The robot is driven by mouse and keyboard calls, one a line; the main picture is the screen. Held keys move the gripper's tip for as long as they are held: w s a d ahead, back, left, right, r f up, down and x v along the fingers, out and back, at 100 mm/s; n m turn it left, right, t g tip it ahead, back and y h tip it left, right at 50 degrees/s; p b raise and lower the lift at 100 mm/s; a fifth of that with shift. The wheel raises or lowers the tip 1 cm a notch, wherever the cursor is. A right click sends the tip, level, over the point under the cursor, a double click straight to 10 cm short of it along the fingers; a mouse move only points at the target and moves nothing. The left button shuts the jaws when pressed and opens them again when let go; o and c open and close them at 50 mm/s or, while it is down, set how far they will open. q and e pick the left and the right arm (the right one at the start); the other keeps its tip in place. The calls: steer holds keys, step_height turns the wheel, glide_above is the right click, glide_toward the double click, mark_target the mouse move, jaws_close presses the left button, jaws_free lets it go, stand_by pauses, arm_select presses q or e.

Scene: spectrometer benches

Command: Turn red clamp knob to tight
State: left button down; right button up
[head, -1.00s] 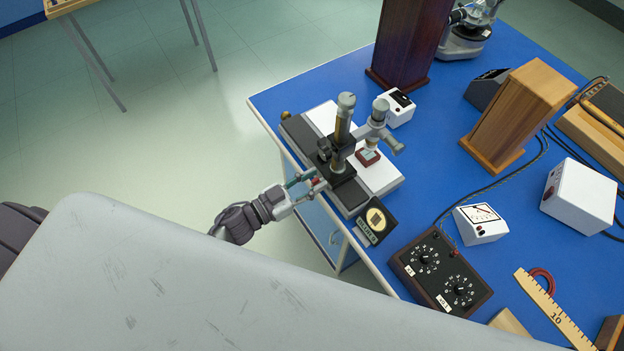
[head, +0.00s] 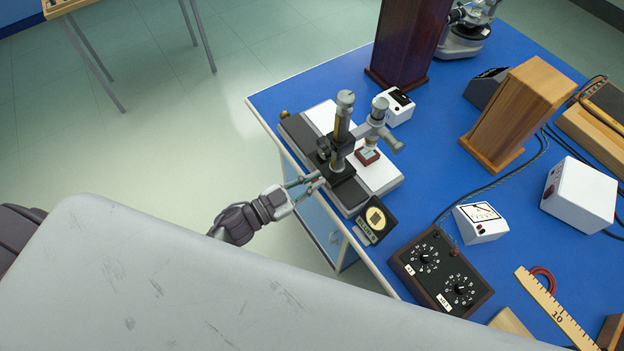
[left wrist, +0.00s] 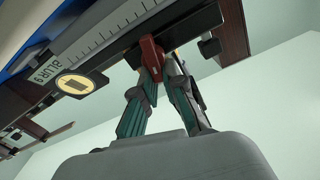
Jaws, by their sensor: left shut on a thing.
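The instrument (head: 342,140) with a dark vertical post and side tube stands on a black and white base near the left edge of the blue bench. The red clamp knob (left wrist: 151,53) shows in the left wrist view at the underside of the dark rail, between my fingertips. My left gripper (head: 309,184) reaches in from the left at the base's near side; it also shows in the left wrist view (left wrist: 161,68), its fingers shut on the red knob. In the head view the knob is hidden by the fingers. My right gripper is not in view.
A black plate with a round yellow face (head: 376,219) lies close beside the base. A black two-dial box (head: 440,271) and a white meter (head: 480,222) stand to the right. A wooden block (head: 516,115) stands farther back. Open floor lies left of the bench (head: 262,121).

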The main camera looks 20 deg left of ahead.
mark_target(327, 184)
arm_select(q)
steer(key=m+b, duration=0.1)
steer(key=m, duration=0.1)
steer(key=f+m+b, duration=0.1)
steer(key=m, duration=0.2)
steer(key=s+f+m+b, duration=0.1)
steer(key=m, duration=0.2)
steer(key=shift+d, duration=0.35)
steer(key=m+b, duration=0.2)
steer(key=m, duration=0.1)
steer(key=m+b, duration=0.1)
steer(key=m, duration=0.1)
steer(key=shift+d+f, duration=0.1)
steer(key=shift+f, duration=0.2)
steer(key=shift+m+b, duration=0.45)
steer(key=shift+m, duration=0.65)
steer(key=c, duration=1.2)
jaws_free()
steer(key=shift+r, duration=0.1)
steer(key=shift+w, duration=0.1)
